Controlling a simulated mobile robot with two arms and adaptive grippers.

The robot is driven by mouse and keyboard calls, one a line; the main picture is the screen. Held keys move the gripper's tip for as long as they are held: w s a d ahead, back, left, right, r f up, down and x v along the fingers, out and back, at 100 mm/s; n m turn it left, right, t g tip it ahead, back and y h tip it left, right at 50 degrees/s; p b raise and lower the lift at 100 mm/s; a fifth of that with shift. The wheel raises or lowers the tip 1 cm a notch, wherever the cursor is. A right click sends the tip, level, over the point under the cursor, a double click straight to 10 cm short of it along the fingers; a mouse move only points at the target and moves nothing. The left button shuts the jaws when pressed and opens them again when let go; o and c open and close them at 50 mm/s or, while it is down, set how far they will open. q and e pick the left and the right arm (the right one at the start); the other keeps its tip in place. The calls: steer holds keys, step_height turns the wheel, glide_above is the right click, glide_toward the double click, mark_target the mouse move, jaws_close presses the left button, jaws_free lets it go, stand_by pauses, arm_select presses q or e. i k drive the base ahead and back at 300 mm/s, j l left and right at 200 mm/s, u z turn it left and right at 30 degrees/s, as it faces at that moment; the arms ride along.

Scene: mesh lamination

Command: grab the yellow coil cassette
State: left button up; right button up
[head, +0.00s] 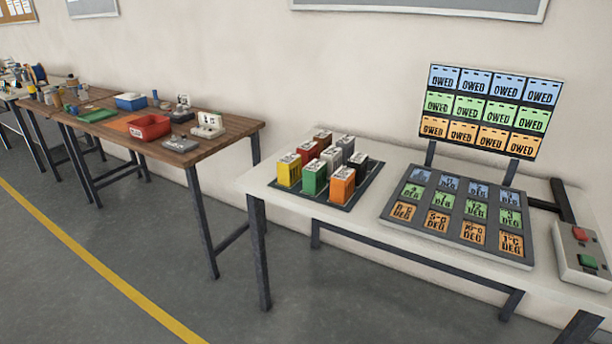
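The yellow coil cassette (289,170) stands upright at the left front corner of a dark mat (345,205) on the white table. A red cassette (308,152) stands just behind it, and a green cassette (315,177) stands to its right. An orange cassette (341,186) stands further right in the front row. Brown, grey and black cassettes stand behind these. Neither of my grippers is in the head view.
A grey tray of labelled tiles (459,215) lies right of the mat, with an upright label board (491,110) behind it. A button box (583,255) sits at the right. A cluttered wooden table (225,133) stands left. The floor in front is clear.

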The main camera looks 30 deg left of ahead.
mark_target(289, 170)
steer(key=i+j, duration=0.1)
steer(key=j, duration=0.3)
steer(key=i+j+u, duration=0.1)
steer(key=j, duration=0.3)
steer(key=i+j, duration=0.1)
steer(key=j, duration=0.25)
steer(key=i+j, duration=0.1)
steer(key=j, duration=0.3)
steer(key=i+j+u, duration=0.1)
steer(key=j, duration=0.3)
steer(key=i+j, duration=0.15)
steer(key=j, duration=0.2)
steer(key=u, duration=0.05)
